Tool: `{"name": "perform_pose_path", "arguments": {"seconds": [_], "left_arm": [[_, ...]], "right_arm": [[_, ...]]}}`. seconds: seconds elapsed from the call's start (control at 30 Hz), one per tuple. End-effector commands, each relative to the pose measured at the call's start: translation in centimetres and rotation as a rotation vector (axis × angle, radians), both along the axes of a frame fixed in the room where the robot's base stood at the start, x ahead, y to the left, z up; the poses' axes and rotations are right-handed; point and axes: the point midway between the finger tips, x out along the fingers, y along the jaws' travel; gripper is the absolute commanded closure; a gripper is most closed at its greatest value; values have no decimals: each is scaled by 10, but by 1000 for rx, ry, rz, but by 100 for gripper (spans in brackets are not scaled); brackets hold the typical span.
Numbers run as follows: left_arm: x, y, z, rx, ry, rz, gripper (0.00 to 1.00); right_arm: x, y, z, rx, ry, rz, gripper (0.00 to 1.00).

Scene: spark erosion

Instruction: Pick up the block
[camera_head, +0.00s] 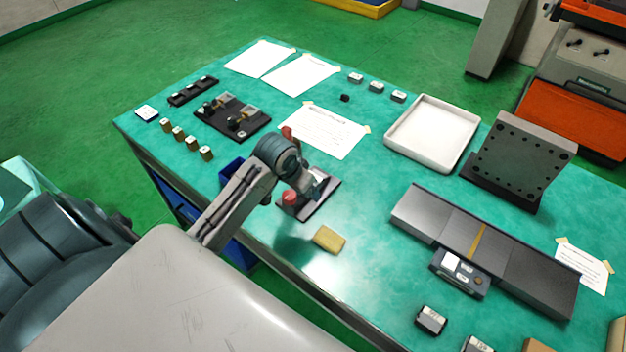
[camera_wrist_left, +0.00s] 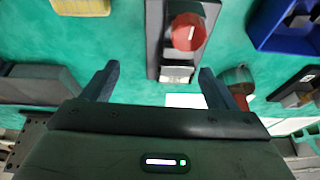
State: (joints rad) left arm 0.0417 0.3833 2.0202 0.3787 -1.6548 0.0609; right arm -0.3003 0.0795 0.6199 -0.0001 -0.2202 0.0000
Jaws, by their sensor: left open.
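My left gripper (camera_head: 316,187) is open above a dark fixture plate (camera_head: 322,204) with red knobs near the table's front edge. In the left wrist view, the open fingers (camera_wrist_left: 158,86) stand either side of the fixture's near end, where a small shiny metal block (camera_wrist_left: 177,73) sits below a red knob (camera_wrist_left: 187,32). Nothing is in the fingers. A tan-yellow block (camera_head: 328,239) lies flat on the green table (camera_head: 375,270), apart from the gripper; its edge shows in the left wrist view (camera_wrist_left: 80,6). Which block is meant is unclear. The arm hides part of the fixture.
Several small brass blocks (camera_head: 178,134) stand in a row at the left. A white tray (camera_head: 430,134), a drilled angle plate (camera_head: 519,160) and a long grey plate (camera_head: 420,214) lie to the right. A blue bin (camera_head: 231,170) is beside the arm. Green table around the tan block is clear.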

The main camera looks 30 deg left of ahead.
Motion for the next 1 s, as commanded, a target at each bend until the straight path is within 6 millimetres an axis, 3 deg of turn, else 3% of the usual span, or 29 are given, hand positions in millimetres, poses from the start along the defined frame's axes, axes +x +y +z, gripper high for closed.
{"name": "perform_pose_path", "arguments": {"seconds": [0.03,0.1,0.3,0.6,0.73,1.0], "left_arm": [[18,9,11,-3,-9,7,20],[33,19,21,-11,-11,15,20],[54,29,31,-26,-15,26,20],[70,28,-10,-27,-14,26,20],[73,27,-18,-26,-15,24,20],[78,25,-53,-26,-14,27,20]], "right_arm": [[0,0,0,0,0,0,64],[1,0,0,0,-1,0,64],[1,0,2,0,-1,0,64],[1,0,11,0,-1,0,64],[1,0,13,0,-1,0,64],[1,0,34,0,-1,0,64]]}}
